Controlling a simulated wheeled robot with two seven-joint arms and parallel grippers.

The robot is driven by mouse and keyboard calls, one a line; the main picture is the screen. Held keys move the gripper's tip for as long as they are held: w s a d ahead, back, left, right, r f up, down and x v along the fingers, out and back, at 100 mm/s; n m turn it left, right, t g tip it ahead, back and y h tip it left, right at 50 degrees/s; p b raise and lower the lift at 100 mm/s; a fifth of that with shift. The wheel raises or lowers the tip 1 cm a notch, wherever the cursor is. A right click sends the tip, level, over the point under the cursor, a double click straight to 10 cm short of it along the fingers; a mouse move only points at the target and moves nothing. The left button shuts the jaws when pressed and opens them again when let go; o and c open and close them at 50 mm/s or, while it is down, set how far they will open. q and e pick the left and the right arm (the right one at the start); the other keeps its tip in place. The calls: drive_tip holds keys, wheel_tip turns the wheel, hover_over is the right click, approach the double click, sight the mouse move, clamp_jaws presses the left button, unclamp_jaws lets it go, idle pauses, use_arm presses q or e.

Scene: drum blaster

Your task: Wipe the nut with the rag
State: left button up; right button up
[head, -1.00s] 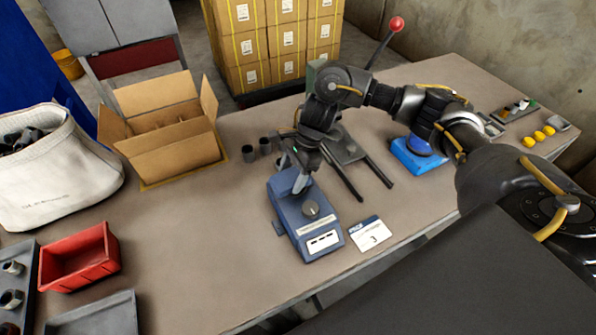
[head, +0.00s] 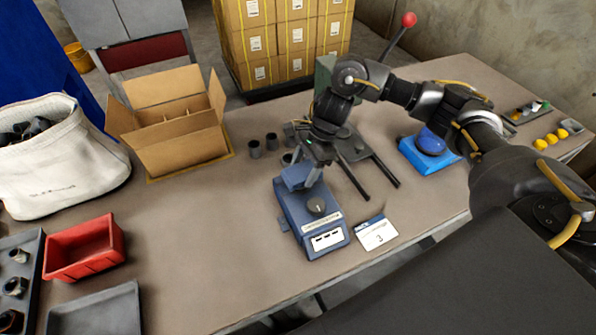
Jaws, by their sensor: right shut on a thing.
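My right gripper (head: 312,168) is above the back end of a blue-grey device (head: 318,210) with a dark knob. It is shut on a small blue-grey piece (head: 296,177); I cannot tell whether this is the rag. The piece is just above or touching the device's back end; the overlap hides which. Several grey metal parts, one a possible nut (head: 14,287), lie in a dark tray (head: 33,262) at the left edge. No nut shows clearly at the gripper. My left gripper is not in view.
A red bin (head: 84,252), a grey tray (head: 95,312), an open cardboard box (head: 180,140) and a white bag (head: 70,165) are on the left. Dark cups (head: 254,150) stand behind the device. The table's middle left is clear.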

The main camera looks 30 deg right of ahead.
drive_tip(key=shift+d, duration=0.9)
wheel_tip(320, 180, up, 6)
drive_tip(key=p, duration=0.4)
